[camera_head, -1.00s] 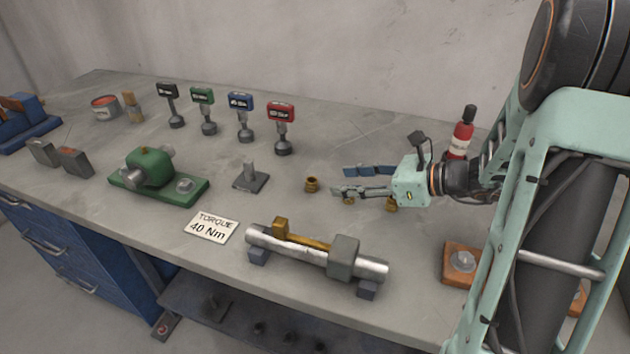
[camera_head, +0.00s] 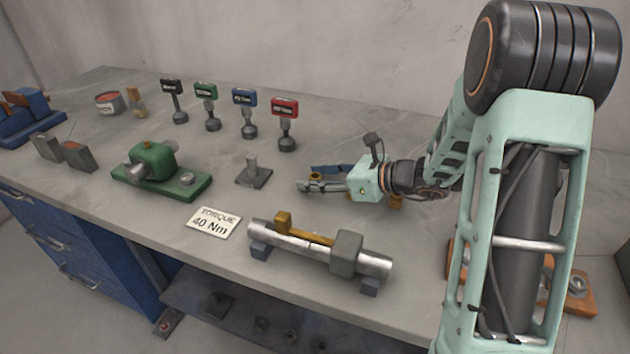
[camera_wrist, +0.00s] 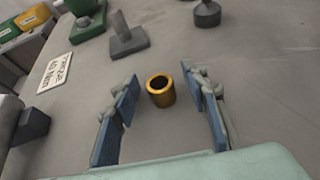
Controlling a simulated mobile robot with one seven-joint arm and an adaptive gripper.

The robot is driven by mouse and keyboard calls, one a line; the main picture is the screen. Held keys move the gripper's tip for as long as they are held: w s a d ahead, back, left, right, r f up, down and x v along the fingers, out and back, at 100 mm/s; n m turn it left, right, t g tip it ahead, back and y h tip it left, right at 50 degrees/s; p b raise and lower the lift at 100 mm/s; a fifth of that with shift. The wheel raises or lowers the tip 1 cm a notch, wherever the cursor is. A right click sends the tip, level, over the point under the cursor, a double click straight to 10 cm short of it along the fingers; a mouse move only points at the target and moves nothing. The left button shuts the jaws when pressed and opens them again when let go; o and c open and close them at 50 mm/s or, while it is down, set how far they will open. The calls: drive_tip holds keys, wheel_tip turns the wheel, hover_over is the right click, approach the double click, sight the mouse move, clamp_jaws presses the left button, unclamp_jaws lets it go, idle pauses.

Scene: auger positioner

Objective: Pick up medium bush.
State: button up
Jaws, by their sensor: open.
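A brass bush (camera_wrist: 160,98) stands upright on the bench in the wrist view, its open bore facing up. It lies between the two blue-padded fingers of my open gripper (camera_wrist: 159,79), with a gap on each side. In the head view my gripper (camera_head: 304,185) is low over the bench, and this bush (camera_head: 316,177) shows partly behind the fingers. Another brass bush (camera_head: 396,202) shows partly beneath my wrist. I cannot tell from size alone which bush is the medium one.
A grey post on a square base (camera_head: 253,175) stands left of my gripper. A shaft on blocks (camera_head: 300,245) lies in front. Several coloured signs on stands, including a red one (camera_head: 285,108), stand behind. A torque card (camera_head: 214,222) lies front left.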

clamp_jaws()
idle(0.4)
